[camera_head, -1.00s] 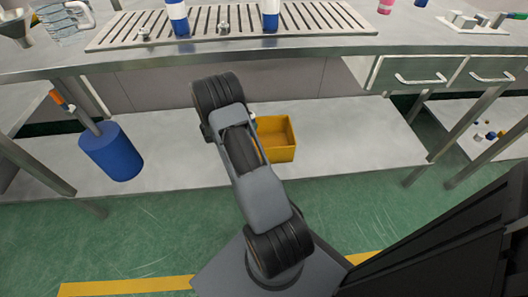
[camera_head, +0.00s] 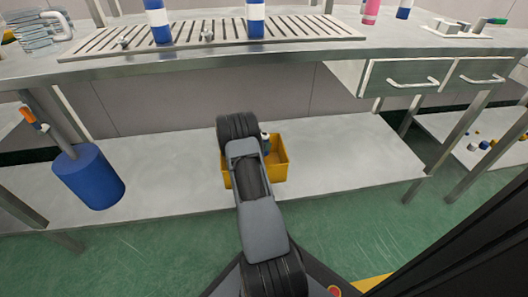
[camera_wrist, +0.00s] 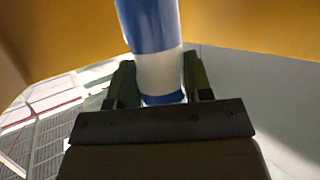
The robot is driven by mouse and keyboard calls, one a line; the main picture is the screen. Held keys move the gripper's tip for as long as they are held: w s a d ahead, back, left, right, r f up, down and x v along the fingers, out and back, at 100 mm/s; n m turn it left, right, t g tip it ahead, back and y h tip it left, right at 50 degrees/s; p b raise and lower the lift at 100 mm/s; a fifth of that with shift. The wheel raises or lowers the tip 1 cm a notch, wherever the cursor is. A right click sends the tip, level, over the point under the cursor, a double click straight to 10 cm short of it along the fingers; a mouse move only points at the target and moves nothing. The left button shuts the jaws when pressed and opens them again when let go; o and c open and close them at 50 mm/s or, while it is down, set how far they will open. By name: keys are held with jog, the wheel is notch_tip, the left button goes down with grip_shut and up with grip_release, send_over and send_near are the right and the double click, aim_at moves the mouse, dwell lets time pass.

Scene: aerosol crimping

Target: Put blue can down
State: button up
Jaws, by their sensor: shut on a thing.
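A blue can with a white band (camera_wrist: 155,50) is between the two fingers of my gripper (camera_wrist: 158,85) in the wrist view. My gripper is shut on it. Yellow walls of the bin show around the can's far end. In the head view the yellow bin (camera_head: 279,171) sits on the lower shelf, and the top of a blue and white can (camera_head: 265,140) shows at its back edge beside my arm. My arm hides the gripper and part of the bin there. I cannot tell whether the can touches the bin.
Two blue and white cans (camera_head: 158,25) (camera_head: 255,18) stand on the slatted tray of the bench above. A pink bottle (camera_head: 371,11) is farther right.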

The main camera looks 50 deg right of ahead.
jog(key=f+b, duration=0.1)
jog(key=f, duration=0.2)
jog(key=shift+s+d+f+b, duration=0.1)
jog(key=shift+d+f+b, duration=0.1)
jog(key=shift+d+b, duration=0.2)
jog(key=shift+f, duration=0.2)
jog(key=shift+f, duration=0.1)
jog(key=shift+f, duration=0.5)
jog(key=o, duration=1)
